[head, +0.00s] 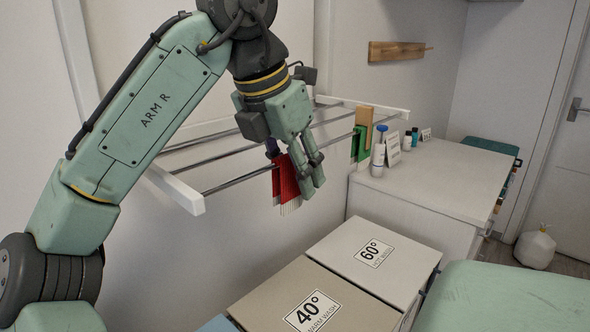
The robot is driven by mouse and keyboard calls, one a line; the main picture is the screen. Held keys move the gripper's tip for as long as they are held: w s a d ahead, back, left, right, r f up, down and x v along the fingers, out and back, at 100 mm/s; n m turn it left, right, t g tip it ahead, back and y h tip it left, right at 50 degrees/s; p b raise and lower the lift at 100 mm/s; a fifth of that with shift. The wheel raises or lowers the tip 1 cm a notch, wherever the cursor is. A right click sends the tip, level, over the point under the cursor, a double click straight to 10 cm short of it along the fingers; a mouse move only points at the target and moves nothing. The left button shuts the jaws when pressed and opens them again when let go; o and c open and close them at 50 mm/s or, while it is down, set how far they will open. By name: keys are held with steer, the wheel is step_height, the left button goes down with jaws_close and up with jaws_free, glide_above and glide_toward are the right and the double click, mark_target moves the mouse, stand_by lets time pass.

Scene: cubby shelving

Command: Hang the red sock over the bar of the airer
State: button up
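The red sock (286,180) is at the front bar of the airer (236,184), with its pale lower end hanging below the bar. Two red layers show side by side, and it seems to lie across the bar. My gripper (300,178) points down right at the sock, its fingers beside and partly in front of it.
A green cloth (359,144) and a tan piece (364,120) are farther along the airer. Bottles, including a white one (378,160), stand on the counter (440,178) at right. Bins with 40° (270,290) and 60° (345,262) lids stand below. The bar's near left part is bare.

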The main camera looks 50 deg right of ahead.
steer(key=v, duration=1.2)
steer(key=shift+s, duration=0.1)
